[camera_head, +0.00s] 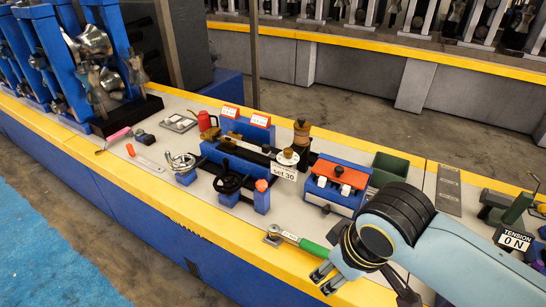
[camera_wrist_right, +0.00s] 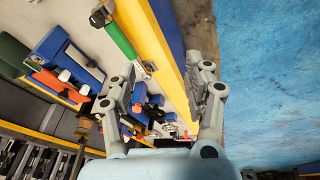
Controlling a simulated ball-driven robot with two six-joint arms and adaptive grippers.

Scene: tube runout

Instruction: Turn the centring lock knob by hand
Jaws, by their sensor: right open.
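The bench fixture carries a black handwheel (camera_head: 230,182), a silver handwheel (camera_head: 182,162) and an orange-red knob (camera_head: 261,185) on a short blue post. No label that I can read names the centring lock knob, so I cannot tell which part it is. My right gripper (camera_head: 328,277) is open and empty at the bench's front edge, right of and nearer than these parts. In the right wrist view its fingers (camera_wrist_right: 166,68) are spread, with blue fixture parts showing beyond and between them. My left gripper is not in view.
A green-handled ratchet (camera_head: 299,240) lies just beyond my right gripper. A blue block with an orange-red top (camera_head: 338,175) and a green bin (camera_head: 388,168) stand behind. A "Set 30" card (camera_head: 286,173) stands by the fixture. The yellow front edge (camera_head: 205,226) is mostly clear.

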